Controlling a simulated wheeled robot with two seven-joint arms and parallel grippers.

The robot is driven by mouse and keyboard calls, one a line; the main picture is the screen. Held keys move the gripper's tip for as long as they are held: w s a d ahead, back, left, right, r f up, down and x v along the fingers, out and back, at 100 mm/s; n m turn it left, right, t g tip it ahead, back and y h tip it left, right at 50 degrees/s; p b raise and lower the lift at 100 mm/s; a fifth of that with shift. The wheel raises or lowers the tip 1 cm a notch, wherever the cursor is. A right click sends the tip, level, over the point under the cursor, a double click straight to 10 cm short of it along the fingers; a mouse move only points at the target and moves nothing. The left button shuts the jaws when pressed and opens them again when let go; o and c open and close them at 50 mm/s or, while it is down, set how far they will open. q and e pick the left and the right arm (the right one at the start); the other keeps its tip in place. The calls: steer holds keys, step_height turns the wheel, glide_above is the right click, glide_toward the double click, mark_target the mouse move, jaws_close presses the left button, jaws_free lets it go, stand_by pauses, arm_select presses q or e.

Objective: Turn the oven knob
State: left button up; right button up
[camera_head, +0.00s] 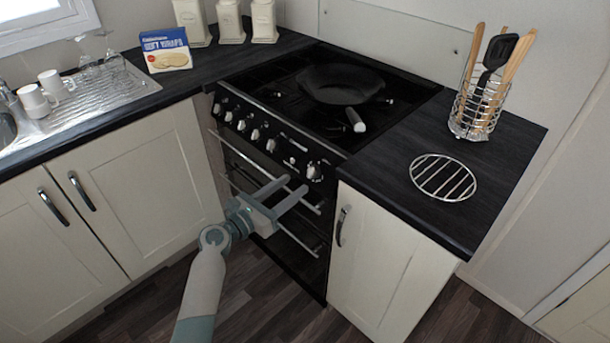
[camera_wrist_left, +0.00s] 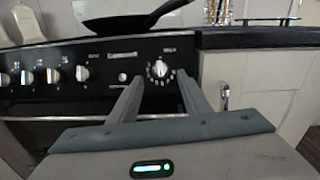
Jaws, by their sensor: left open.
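The oven (camera_head: 280,200) has a black front panel with a row of silver-white knobs below the hob. The rightmost oven knob (camera_head: 314,171) stands apart from the others, and in the left wrist view that knob (camera_wrist_left: 159,69) has white marks around it. My left gripper (camera_head: 288,187) is open and empty in front of the panel, just left of and below this knob in the head view. In the left wrist view its two fingers (camera_wrist_left: 161,92) point at the panel, with the knob visible between and beyond them, apart from both. My right gripper is not in view.
A black pan (camera_head: 340,84) sits on the hob, its handle pointing toward the front right. Oven door rails (camera_head: 262,178) run below the panel near my left gripper. A wire trivet (camera_head: 443,177) and a utensil basket (camera_head: 476,112) stand on the right counter.

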mark_target(308, 174)
arm_select(q)
steer(key=shift+x, duration=3.15)
steer(key=c, duration=1)
